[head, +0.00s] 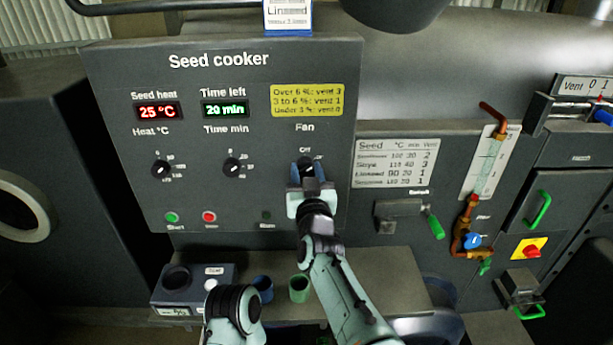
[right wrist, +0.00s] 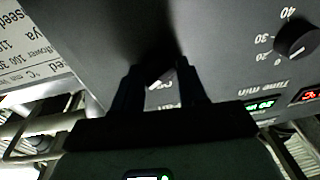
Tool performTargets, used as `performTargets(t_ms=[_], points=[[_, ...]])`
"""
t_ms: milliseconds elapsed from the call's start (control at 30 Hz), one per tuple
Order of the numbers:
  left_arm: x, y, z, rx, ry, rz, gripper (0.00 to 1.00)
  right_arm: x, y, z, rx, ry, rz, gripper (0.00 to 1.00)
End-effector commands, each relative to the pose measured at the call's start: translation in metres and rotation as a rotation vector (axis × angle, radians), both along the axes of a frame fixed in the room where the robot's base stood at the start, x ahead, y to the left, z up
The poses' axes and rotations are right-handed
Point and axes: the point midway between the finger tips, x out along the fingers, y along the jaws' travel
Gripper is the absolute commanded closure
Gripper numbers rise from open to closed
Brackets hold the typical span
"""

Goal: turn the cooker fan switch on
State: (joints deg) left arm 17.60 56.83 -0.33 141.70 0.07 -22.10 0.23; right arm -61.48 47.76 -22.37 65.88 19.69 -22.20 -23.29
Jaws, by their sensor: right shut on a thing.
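The fan switch (head: 305,162) is a dark knob under the "Fan" label on the seed cooker panel (head: 130,75), with "Off" printed above it. My right gripper (head: 308,176) is at the knob, its dark fingers shut on it. In the right wrist view the fingers (right wrist: 163,88) stand on both sides of the knob, whose white pointer mark (right wrist: 158,78) shows between them. The fingers hide much of the knob in the head view, so its setting cannot be read for sure. A dark round joint of my left arm shows at the bottom; its gripper is not seen.
The heat knob (head: 161,169) and time knob (head: 232,167) are to the left. Below are the green start button (head: 172,217), the red button (head: 209,217) and a dark lamp (head: 266,216). A grey box (head: 190,287) and green cup (head: 299,289) stand on the shelf below.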

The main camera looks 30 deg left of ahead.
Motion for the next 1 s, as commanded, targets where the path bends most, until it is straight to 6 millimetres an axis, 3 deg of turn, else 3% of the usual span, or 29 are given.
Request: performTargets(t_ms=[700, 733, 767, 800, 1000], points=[[-0.0007, 0.0000, -0.0018, 0.000, 0.001, 0.000, 0.57, 0.0010, -0.0014, 0.0018, 0.067, 0.036, -0.003, 0.89], [-0.0007, 0.0000, -0.0018, 0.000, 0.001, 0.000, 0.57, 0.0010, -0.0014, 0.0018, 0.066, 0.036, -0.003, 0.48], [-0.0007, 0.0000, -0.0018, 0.000, 0.001, 0.000, 0.57, 0.0009, -0.0013, 0.0018, 0.065, 0.036, -0.003, 0.39], [-0.0007, 0.0000, -0.0018, 0.000, 0.001, 0.000, 0.57, 0.0009, -0.0012, 0.0016, 0.065, 0.036, -0.002, 0.34], [-0.0008, 0.0000, -0.0019, 0.000, 0.001, 0.000, 0.57, 0.0004, -0.0005, 0.0006, 0.063, 0.037, -0.001, 0.34]])
